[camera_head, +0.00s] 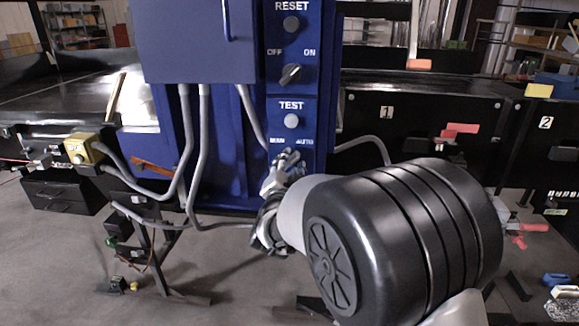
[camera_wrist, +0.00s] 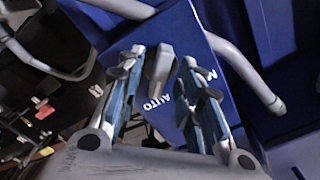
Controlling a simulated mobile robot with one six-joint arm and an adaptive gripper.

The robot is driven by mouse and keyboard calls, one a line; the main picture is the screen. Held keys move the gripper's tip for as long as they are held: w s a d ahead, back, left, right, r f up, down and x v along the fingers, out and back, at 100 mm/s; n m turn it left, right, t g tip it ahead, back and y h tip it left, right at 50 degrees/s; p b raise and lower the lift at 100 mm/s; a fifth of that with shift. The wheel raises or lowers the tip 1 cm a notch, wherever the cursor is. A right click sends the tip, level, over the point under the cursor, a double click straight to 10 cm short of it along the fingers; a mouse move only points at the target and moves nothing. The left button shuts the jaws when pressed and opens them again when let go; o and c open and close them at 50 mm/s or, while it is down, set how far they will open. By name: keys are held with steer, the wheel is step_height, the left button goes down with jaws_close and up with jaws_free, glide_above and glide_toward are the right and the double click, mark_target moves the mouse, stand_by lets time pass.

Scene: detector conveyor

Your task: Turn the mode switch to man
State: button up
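The mode switch is a grey knob (camera_wrist: 158,70) on the blue panel, with a label reading AUTO and part of another starting with M beside it. In the wrist view my gripper (camera_wrist: 163,58) is open, with one finger on each side of the knob and small gaps visible. The knob's narrower end appears to point toward AUTO. In the head view my gripper (camera_head: 289,160) is at the panel just below the MAN and AUTO labels (camera_head: 291,141) and mostly hides the switch.
Above on the panel (camera_head: 273,110) are the TEST button (camera_head: 291,121), the OFF/ON knob (camera_head: 291,74) and the RESET button (camera_head: 291,23). Grey conduits (camera_head: 187,150) run close to the left. A black conveyor (camera_head: 405,115) with red handles (camera_head: 460,129) stands at right.

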steer(key=shift+c, duration=0.2)
jaws_close()
steer(key=shift+n, duration=0.4)
steer(key=n+p, duration=0.1)
steer(key=n, duration=0.2)
steer(key=shift+n, duration=0.4)
steer(key=n+p, duration=0.2)
steer(key=n, duration=0.2)
steer(key=n+p, duration=0.2)
steer(key=n, duration=0.3)
steer(key=shift+n, duration=0.4)
steer(key=shift+n+p, duration=0.85)
steer(key=shift+n, duration=1.05)
